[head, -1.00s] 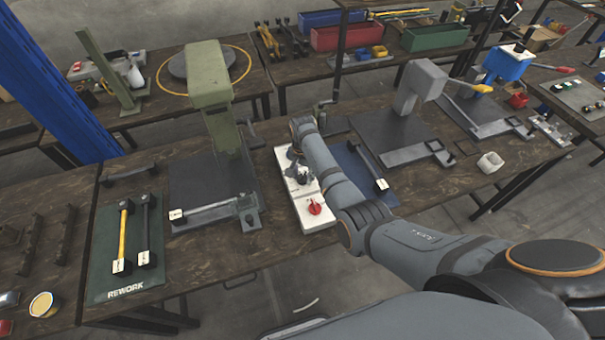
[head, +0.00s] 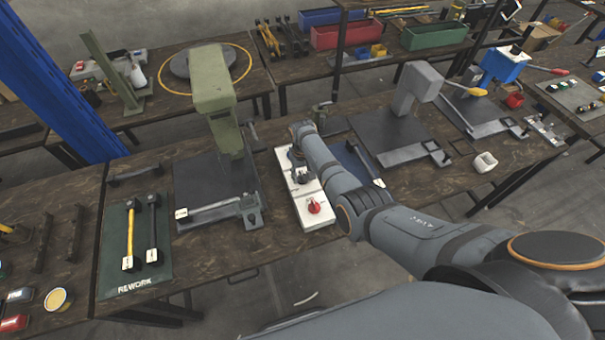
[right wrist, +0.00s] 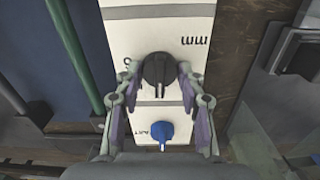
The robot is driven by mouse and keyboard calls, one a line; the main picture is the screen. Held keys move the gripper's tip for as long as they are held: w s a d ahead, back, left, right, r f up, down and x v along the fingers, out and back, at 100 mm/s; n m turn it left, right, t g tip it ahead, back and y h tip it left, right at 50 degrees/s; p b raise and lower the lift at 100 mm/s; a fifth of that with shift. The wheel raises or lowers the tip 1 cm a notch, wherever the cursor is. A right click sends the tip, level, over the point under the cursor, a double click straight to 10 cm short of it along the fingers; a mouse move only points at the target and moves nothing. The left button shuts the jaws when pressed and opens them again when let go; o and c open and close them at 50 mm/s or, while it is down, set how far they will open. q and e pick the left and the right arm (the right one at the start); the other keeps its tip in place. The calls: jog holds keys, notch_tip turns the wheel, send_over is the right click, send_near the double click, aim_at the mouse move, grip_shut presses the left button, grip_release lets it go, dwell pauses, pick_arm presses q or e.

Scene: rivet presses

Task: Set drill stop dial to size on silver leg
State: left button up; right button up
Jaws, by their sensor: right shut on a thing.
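A white dial panel (head: 318,222) lies on the bench, with a black dial (head: 303,177) and a red knob (head: 313,207). In the right wrist view the black dial (right wrist: 158,72) sits between the fingers of my right gripper (right wrist: 157,78), which is shut on it. The knob below it (right wrist: 160,133) looks blue there. The markings around the dial are partly covered and too small to read. My left gripper is out of view.
A green press (head: 212,95) stands left of the panel and a grey press (head: 424,80) right of it. A green REWORK mat (head: 112,272) carries a yellow bar (head: 130,235) and a dark bar (head: 153,232).

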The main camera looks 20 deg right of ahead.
aim_at(303, 176)
jog(key=shift+n, duration=0.4)
jog(key=o, duration=1.2)
jog(key=shift+c, duration=0.2)
notch_tip(303, 176, up, 12)
